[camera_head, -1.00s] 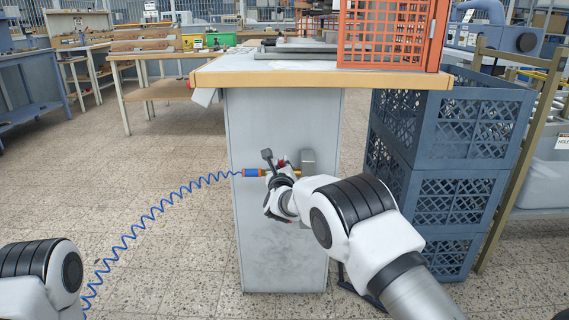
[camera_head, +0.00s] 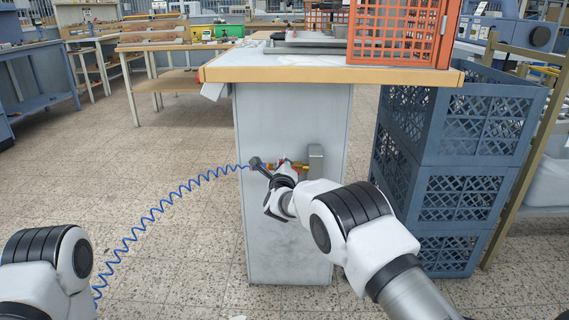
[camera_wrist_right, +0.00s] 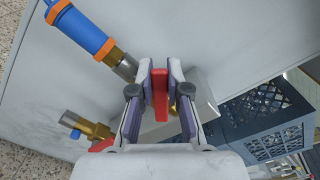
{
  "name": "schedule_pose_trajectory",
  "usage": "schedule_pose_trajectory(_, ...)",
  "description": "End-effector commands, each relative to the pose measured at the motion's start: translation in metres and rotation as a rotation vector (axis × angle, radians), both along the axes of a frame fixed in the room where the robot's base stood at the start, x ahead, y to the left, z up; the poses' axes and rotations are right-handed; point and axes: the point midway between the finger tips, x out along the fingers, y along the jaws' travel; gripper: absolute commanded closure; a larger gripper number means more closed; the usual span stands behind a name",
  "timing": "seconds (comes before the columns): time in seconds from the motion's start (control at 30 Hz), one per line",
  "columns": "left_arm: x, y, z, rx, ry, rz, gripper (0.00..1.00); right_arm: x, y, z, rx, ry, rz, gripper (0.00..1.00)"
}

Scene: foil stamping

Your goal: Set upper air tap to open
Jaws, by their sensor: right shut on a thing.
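The upper air tap's red handle (camera_wrist_right: 160,92) stands between the fingers of my right gripper (camera_wrist_right: 160,88) in the right wrist view, and the fingers are closed on it. A blue hose coupling with orange rings (camera_wrist_right: 82,30) joins the tap's metal fitting at the upper left. In the head view, my right gripper (camera_head: 262,167) is at the front panel of the bench and covers much of the tap; some brass (camera_head: 299,166) shows beside it. A second brass tap (camera_wrist_right: 88,128) with a red handle lies lower left in the wrist view. My left gripper is out of view.
The coiled blue hose (camera_head: 165,205) runs from the tap down to the left, passing behind my left arm. A grey metal block (camera_head: 316,161) sits right of the tap. Blue crates (camera_head: 455,190) stand close on the right. The wooden-edged bench top (camera_head: 330,75) overhangs above.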

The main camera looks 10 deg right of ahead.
Motion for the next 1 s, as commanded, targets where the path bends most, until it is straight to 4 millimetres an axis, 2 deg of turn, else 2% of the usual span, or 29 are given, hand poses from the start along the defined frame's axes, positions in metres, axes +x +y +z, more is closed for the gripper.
schedule_pose_trajectory(0.2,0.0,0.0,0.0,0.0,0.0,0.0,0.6,0.0,0.0,0.001,0.001,-0.001,0.002,1.0)
schedule_pose_trajectory(0.23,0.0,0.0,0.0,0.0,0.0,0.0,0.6,0.0,0.0,0.001,0.001,-0.001,0.002,0.74)
schedule_pose_trajectory(0.27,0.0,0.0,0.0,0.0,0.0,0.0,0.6,0.0,0.0,0.001,0.001,-0.001,0.001,0.64)
schedule_pose_trajectory(0.3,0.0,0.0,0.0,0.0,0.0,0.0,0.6,0.0,0.0,0.001,0.001,-0.001,0.001,0.58)
schedule_pose_trajectory(0.73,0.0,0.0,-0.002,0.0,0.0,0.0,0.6,0.0,-0.002,0.001,0.045,-0.008,0.001,0.58)
schedule_pose_trajectory(0.87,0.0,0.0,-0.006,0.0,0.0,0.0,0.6,-0.001,-0.008,0.006,0.181,-0.036,0.0,0.58)
schedule_pose_trajectory(1.0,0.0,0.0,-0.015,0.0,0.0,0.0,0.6,-0.003,-0.018,0.012,0.413,-0.084,-0.001,0.58)
